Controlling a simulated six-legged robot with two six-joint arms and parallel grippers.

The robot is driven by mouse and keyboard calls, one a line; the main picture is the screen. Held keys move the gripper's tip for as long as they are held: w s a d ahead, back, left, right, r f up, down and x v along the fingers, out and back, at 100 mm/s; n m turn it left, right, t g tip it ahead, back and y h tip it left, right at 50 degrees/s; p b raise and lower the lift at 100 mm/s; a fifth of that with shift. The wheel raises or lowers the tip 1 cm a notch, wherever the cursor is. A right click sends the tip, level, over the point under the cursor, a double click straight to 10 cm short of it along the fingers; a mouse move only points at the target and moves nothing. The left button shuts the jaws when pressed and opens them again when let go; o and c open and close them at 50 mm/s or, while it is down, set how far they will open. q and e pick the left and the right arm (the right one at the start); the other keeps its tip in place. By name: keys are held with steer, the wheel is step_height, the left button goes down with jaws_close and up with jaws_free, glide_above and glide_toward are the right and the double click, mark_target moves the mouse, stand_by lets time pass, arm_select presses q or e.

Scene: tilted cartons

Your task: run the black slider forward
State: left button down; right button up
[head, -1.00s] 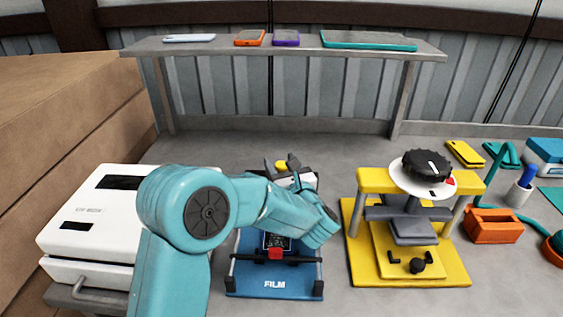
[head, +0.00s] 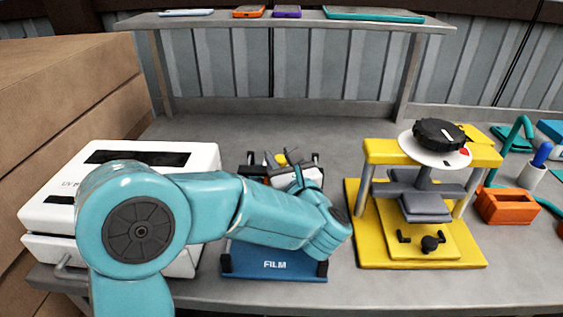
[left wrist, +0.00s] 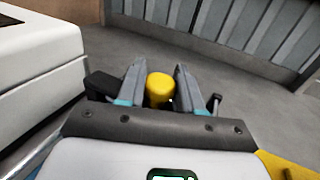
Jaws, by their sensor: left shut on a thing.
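The blue film device (head: 275,267), marked FILM, stands at the table's front middle. My left forearm crosses over it and hides most of its middle. My left gripper (head: 281,158) is at its far end, with its fingers around a yellow knob (head: 282,161). In the left wrist view the gripper (left wrist: 160,90) is shut on the yellow knob (left wrist: 159,87), one finger on each side. Dark pieces show beside the fingers; I cannot tell whether they belong to the black slider, which is mostly hidden. My right gripper is not in view.
A white box (head: 70,208) stands close on the left. A yellow press (head: 465,250) with a black dial (head: 440,134) stands close on the right. A raised shelf (head: 220,19) spans the back. The grey table behind the film device is clear.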

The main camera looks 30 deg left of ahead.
arm_select(q)
steer(key=shift+s+d+b, duration=0.35)
steer(key=shift+s+d, duration=0.05)
steer(key=shift+s, duration=0.15)
steer(key=shift+s+d+r, duration=0.2)
steer(key=shift+s, duration=0.2)
steer(key=c, duration=0.8)
jaws_free()
steer(key=shift+r, duration=0.1)
steer(key=shift+s, duration=0.1)
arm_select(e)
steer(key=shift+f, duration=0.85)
